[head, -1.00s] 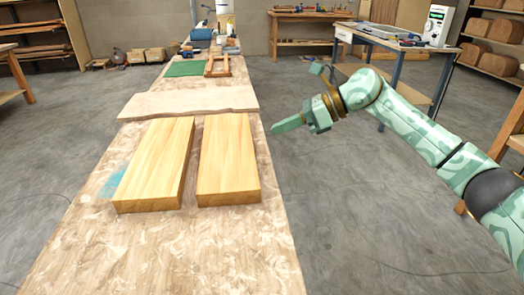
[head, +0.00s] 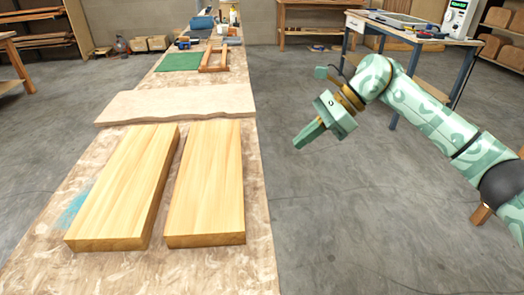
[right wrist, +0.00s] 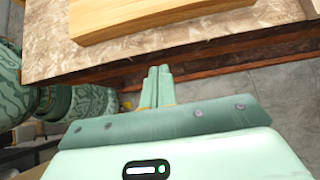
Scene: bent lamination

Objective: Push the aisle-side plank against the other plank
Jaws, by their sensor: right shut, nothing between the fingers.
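Two pale wooden planks lie lengthwise on the bench, side by side, with a narrow gap between them that widens slightly toward the near end. The aisle-side plank (head: 207,185) is on the right, close to the bench's right edge. The other plank (head: 124,188) is on the left. My right gripper (head: 300,143) is off the bench's right side, over the aisle, apart from the planks. Its fingers are together and empty. In the right wrist view the fingertips (right wrist: 159,70) point toward the bench edge, with one plank (right wrist: 150,14) beyond. My left gripper is not in view.
The bench (head: 180,272) is bare in front of the planks. A wavy-edged pale sheet (head: 180,102) lies just behind them. The aisle floor on the right is clear.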

